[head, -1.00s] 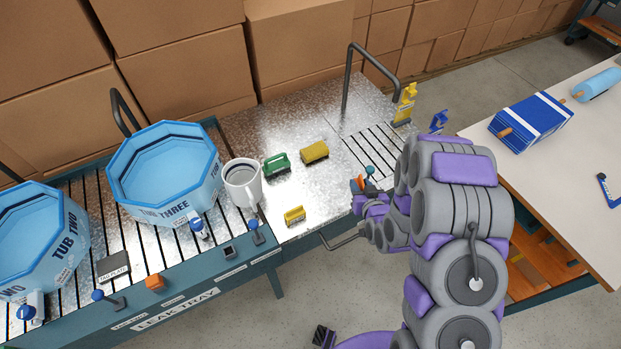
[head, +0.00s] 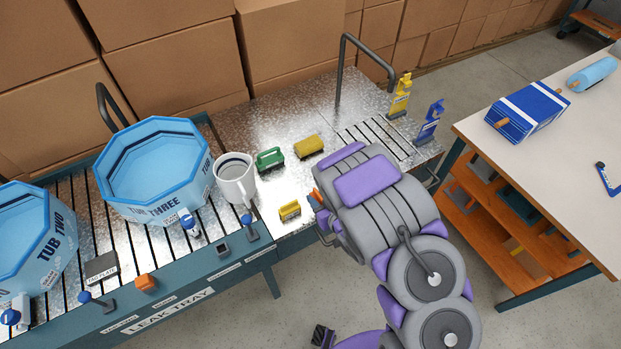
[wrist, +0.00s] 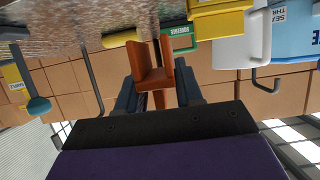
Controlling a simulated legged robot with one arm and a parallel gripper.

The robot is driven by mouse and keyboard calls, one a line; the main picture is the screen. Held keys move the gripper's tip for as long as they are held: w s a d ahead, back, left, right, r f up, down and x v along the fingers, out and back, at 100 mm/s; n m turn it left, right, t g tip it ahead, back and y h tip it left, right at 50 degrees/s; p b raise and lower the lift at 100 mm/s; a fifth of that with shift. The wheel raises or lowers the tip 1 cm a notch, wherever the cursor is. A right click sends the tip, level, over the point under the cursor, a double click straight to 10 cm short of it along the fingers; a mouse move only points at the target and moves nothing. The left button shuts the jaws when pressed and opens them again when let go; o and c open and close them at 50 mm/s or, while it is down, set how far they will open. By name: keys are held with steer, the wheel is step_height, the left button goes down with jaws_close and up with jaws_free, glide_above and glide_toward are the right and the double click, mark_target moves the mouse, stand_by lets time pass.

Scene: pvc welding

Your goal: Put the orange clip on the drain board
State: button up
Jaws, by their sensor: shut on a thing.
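My gripper (wrist: 160,95) is shut on the orange clip (wrist: 152,65), a U-shaped piece standing up from the jaws in the wrist view. In the head view only a small orange bit of the clip (head: 316,198) shows at the left edge of my arm, which hides most of the gripper. The clip is close to the bench's front edge, right of the small yellow block (head: 289,211). The slotted drain board (head: 372,138) is at the bench's right end, behind my arm, which covers its near part. I see no contact between clip and board.
A bent grey pipe (head: 342,75) rises behind the drain board.

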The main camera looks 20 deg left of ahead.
steer(key=w+a, duration=0.2)
steer(key=w, duration=0.1)
steer(key=w+a+b, duration=0.1)
steer(key=w+a, duration=0.1)
steer(key=w, duration=0.2)
steer(key=w+a+f, duration=0.1)
steer(key=w+a, duration=0.1)
steer(key=w, duration=0.2)
steer(key=shift+a+f, duration=0.1)
steer(key=shift+a, duration=0.1)
steer(key=shift+w+f+b, duration=0.1)
steer(key=shift+f+b, duration=0.6)
steer(key=shift+f, duration=0.95)
steer(key=shift+f, duration=0.1)
